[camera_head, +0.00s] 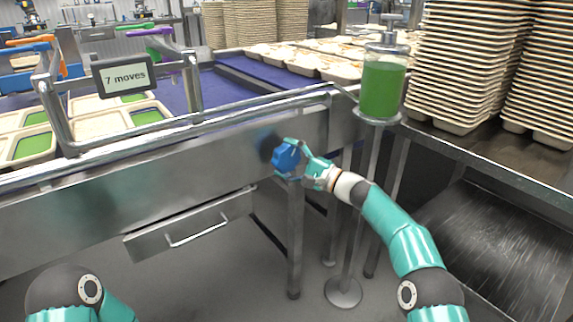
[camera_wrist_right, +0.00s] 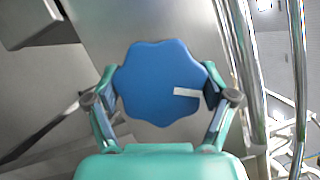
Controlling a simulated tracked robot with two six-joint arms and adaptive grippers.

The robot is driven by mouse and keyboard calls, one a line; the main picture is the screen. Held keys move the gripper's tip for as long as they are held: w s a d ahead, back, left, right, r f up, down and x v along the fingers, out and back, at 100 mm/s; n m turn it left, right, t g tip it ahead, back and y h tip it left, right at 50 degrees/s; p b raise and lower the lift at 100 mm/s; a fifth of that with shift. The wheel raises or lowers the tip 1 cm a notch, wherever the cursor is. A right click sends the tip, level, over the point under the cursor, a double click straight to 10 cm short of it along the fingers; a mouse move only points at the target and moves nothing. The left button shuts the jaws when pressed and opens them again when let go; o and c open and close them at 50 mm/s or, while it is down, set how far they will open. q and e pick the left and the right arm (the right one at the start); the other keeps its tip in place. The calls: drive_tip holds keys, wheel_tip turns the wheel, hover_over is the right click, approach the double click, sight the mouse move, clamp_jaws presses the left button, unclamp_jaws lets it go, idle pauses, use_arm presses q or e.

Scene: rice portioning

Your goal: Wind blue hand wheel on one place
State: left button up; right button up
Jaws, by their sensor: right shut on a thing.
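The blue hand wheel (camera_head: 286,157) sits on the front steel panel of the conveyor, below its edge rail. It has a lobed rim and a white mark on its face, to the right of centre in the right wrist view (camera_wrist_right: 160,80). My right gripper (camera_head: 292,158) is shut on the wheel, with one finger on each side of the rim in the wrist view (camera_wrist_right: 160,92). My left gripper is out of view; only part of my left arm shows at the bottom left. A small display (camera_head: 125,75) above the conveyor reads "7 moves".
A green-filled dispenser (camera_head: 383,88) on a thin stand is close right of the wheel. Tray stacks (camera_head: 465,60) stand on the right table. A drawer (camera_head: 190,222) hangs below the panel at left. Trays with green contents (camera_head: 34,147) lie on the conveyor at left.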

drive_tip(key=m+t+b, duration=0.1)
drive_tip(key=m, duration=0.1)
drive_tip(key=m+t+b, duration=0.1)
drive_tip(key=m+b, duration=0.1)
drive_tip(key=m, duration=0.1)
drive_tip(key=m+t+b, duration=0.1)
drive_tip(key=m+b, duration=0.1)
drive_tip(key=m, duration=0.1)
drive_tip(key=shift+w+d+f+t, duration=0.1)
drive_tip(key=shift+d+f+t, duration=0.2)
drive_tip(key=shift+f, duration=0.1)
drive_tip(key=m+t+h+b, duration=0.1)
drive_tip(key=m+b, duration=0.1)
drive_tip(key=m, duration=0.2)
drive_tip(key=shift+t, duration=0.4)
drive_tip(key=shift+a+m+t+h+b, duration=0.1)
drive_tip(key=shift+m+t+h+b, duration=0.45)
drive_tip(key=shift+m, duration=0.85)
drive_tip(key=o, duration=1)
drive_tip(key=shift+a+r, duration=0.1)
drive_tip(key=shift+r, duration=0.1)
drive_tip(key=v, duration=1.2)
